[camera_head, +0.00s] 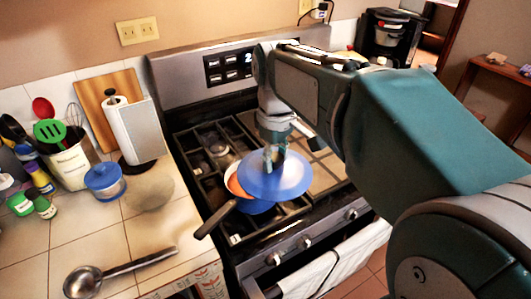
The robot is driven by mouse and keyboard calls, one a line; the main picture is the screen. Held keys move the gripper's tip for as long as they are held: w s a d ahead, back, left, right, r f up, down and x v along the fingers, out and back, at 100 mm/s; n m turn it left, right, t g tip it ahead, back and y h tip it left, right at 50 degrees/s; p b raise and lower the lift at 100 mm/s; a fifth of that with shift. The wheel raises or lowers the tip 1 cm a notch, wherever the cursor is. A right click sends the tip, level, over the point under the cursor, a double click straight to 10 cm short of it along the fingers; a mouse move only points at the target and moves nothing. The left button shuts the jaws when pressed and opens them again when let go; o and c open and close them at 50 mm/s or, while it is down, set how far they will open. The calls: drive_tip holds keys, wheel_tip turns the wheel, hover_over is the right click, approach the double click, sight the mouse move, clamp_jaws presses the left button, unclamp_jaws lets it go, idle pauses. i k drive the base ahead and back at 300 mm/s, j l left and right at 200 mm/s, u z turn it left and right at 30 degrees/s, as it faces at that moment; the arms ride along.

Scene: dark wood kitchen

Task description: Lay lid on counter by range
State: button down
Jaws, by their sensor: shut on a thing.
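My gripper (271,156) is over the front burners of the range, pointing down. It is shut on the blue lid (288,180) near the lid's middle. The lid is level or nearly so, above a blue pan (257,207) with an orange inside and a dark handle (215,219) that points to the front left. The lid covers most of the pan; I cannot tell how wide the gap between them is. The tiled counter (92,231) is left of the range (237,240).
On the counter, a ladle (84,282) lies in front and a rounded beige thing (150,192) sits near the range. A blue-lidded jar (104,182), paper towel roll (133,131), utensil crock (73,160) and small bottles stand behind. Bare tiles show between ladle and jar.

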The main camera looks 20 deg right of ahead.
sight(80, 238)
drive_tip(key=k+j+u, duration=0.2)
drive_tip(key=j, duration=0.7)
drive_tip(key=j+u, duration=0.2)
drive_tip(key=j, duration=0.7)
drive_tip(key=i, duration=0.05)
